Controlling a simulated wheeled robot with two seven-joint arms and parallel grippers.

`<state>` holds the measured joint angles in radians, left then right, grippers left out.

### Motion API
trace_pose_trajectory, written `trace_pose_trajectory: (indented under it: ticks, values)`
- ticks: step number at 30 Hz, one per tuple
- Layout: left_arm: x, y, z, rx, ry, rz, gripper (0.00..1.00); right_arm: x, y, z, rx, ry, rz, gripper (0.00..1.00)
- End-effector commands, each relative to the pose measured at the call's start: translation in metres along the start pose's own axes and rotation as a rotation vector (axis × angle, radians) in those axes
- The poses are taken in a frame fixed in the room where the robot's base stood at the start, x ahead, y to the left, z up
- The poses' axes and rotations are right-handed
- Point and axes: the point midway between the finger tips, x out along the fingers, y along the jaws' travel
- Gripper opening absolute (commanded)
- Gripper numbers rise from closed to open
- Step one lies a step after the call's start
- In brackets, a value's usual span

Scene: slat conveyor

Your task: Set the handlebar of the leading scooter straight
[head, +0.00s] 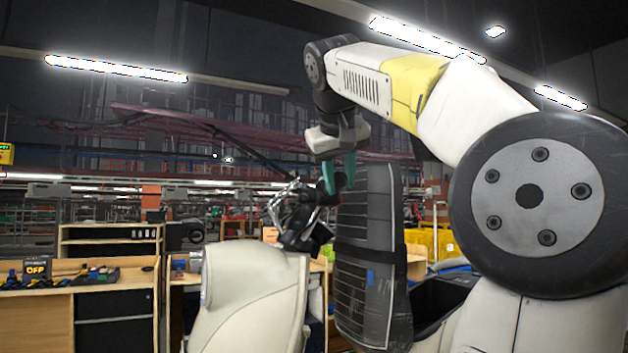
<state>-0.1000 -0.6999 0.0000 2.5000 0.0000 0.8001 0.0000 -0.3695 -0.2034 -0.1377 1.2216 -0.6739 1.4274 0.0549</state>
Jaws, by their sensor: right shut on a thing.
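The scooter's cream front body (250,290) stands low in the middle of the head view. Its dark handlebar assembly (303,225), with bare metal parts and cables, sits on top of the body. A thin dark bar (262,160) slants from there up to the left. My right gripper (338,178) reaches down from above with teal fingers. It is shut on the near right end of the handlebar, which the fingers partly hide. The handlebar looks askew to the body, but its exact angle is hard to tell. My left gripper is not in view.
A tall dark ribbed panel (366,265) with a strap stands just right of the handlebar, close to my right gripper. A yellow container (425,243) stands behind at right.

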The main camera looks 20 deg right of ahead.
Motion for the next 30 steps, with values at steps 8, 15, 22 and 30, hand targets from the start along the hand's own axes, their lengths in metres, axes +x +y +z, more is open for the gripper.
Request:
trace_pose_trajectory:
  ticks: [8, 15, 22, 30]
  values:
    - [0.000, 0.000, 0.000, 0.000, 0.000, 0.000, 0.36, 0.004, 0.007, 0.006, -0.009, 0.016, -0.013, 0.00]
    - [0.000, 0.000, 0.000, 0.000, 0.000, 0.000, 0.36, 0.013, 0.019, 0.016, -0.028, 0.050, -0.041, 0.00]
    - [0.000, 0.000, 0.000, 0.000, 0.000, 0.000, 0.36, 0.019, 0.029, 0.024, -0.044, 0.076, -0.062, 0.00]
    - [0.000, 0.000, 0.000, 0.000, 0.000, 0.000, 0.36, 0.021, 0.030, 0.026, -0.047, 0.078, -0.067, 0.00]
